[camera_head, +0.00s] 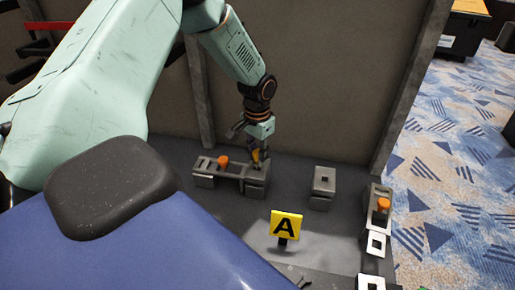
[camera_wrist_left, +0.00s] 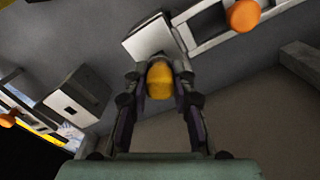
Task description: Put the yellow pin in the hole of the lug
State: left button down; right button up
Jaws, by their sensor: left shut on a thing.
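The yellow pin (camera_wrist_left: 160,82) is between the two fingers of my left gripper (camera_wrist_left: 160,72), which is shut on it. In the head view the pin (camera_head: 256,156) shows as a small yellow patch in the left gripper (camera_head: 260,152), just above the right end of a grey fixture (camera_head: 230,171). Whether the pin touches that fixture or reaches into it cannot be told. A separate grey block with a dark square hole (camera_head: 324,180) stands to the right; it also shows in the wrist view (camera_wrist_left: 78,97). Which part is the lug is not clear. My right gripper is not in view.
An orange knob (camera_head: 223,160) stands on the grey fixture, left of the gripper. Another orange knob (camera_head: 383,205) is at the right edge of the dark surface. A yellow "A" sign (camera_head: 286,226) stands in front. A wall panel (camera_head: 310,80) rises behind.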

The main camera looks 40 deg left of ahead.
pick_arm(q)
jog(key=shift+f+b, duration=0.35)
jog(key=shift+f, duration=0.5)
dwell(0.4)
jog(key=c, duration=1)
grip_release()
jog(key=shift+c, duration=0.2)
jog(key=shift+o, duration=0.4)
jog(key=o, duration=0.4)
jog(key=shift+r+p, duration=3.6)
jog(key=shift+p, duration=0.25)
